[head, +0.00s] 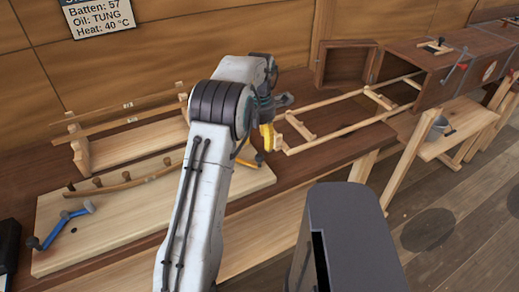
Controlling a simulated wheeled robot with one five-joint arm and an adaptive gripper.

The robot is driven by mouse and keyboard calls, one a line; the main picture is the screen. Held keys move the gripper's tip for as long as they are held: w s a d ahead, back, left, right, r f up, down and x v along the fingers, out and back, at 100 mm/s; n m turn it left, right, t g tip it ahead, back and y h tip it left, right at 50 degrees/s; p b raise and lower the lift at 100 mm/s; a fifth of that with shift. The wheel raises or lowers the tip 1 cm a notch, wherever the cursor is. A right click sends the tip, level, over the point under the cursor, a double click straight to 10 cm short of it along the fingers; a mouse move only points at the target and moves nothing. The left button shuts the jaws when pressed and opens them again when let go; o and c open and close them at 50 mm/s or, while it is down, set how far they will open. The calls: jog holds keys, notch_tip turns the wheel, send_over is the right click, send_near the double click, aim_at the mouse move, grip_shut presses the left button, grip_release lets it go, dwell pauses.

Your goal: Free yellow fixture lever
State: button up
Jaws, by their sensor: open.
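A pale wooden board (130,218) lies on the bench with a curved wooden strip (125,184) set against dark pegs. The yellow fixture lever (251,158) is at the board's right end, mostly hidden behind my arm. My gripper (268,125) is above and just behind it, pointing down and partly hidden by my wrist. A bright yellow upright piece shows at the gripper; I cannot tell whether it belongs to the lever or touches the fingers. A blue lever (68,220) with a grey end sits at the board's left end.
A wooden rack with slats (125,130) stands behind the board. A ladder-like wooden frame (340,118) lies to the right, leading to a long brown box (440,70). A trestle with a bucket (440,127) stands at the right. Open plank floor lies at lower right.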

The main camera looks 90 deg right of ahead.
jog(key=shift+r, duration=1.05)
